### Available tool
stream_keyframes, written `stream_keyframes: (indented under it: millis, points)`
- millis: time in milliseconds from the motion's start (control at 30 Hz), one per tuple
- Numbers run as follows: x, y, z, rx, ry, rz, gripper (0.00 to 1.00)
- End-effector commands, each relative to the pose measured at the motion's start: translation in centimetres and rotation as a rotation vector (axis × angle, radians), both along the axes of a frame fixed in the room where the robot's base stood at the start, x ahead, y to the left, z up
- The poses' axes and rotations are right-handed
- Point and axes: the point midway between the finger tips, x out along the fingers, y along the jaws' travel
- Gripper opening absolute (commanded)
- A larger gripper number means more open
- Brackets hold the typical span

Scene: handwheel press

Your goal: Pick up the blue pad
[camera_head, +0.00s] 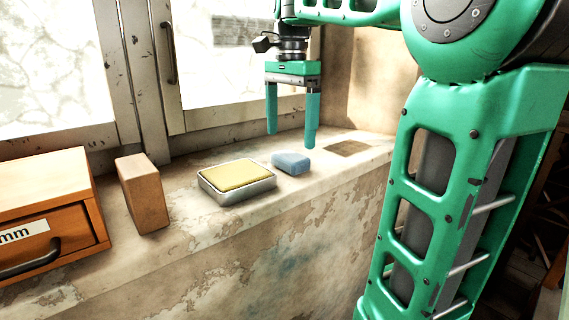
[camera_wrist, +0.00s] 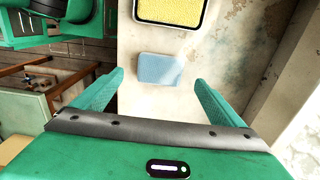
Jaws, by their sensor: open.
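The blue pad (camera_head: 291,163) is a small rounded block lying flat on the worn window sill, just right of a metal tray. In the wrist view the blue pad (camera_wrist: 160,69) lies ahead of the fingertips, roughly between their lines. My gripper (camera_head: 290,140) points down above the sill near the pad, with its two green fingers apart and nothing between them. In the wrist view my gripper (camera_wrist: 158,76) is also open and empty. It does not appear to touch the pad.
The metal tray (camera_head: 247,189) holds a yellow pad (camera_head: 231,175). Left of it stand a brown block (camera_head: 143,194) and an orange drawer box (camera_head: 45,225). The window (camera_head: 240,50) rises behind. A darker square patch (camera_head: 346,148) marks the bare sill at the right.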

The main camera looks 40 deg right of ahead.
Motion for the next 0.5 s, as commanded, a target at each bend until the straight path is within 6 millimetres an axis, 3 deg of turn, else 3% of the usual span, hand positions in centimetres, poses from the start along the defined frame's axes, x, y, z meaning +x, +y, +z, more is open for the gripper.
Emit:
stream_keyframes:
  millis: [300, 500]
  points:
    - [0.2, -0.3, -4.0, 0.001, 0.002, 0.0, 0.92]
    - [0.2, -0.3, -5.1, 0.001, 0.0, -0.001, 0.92]
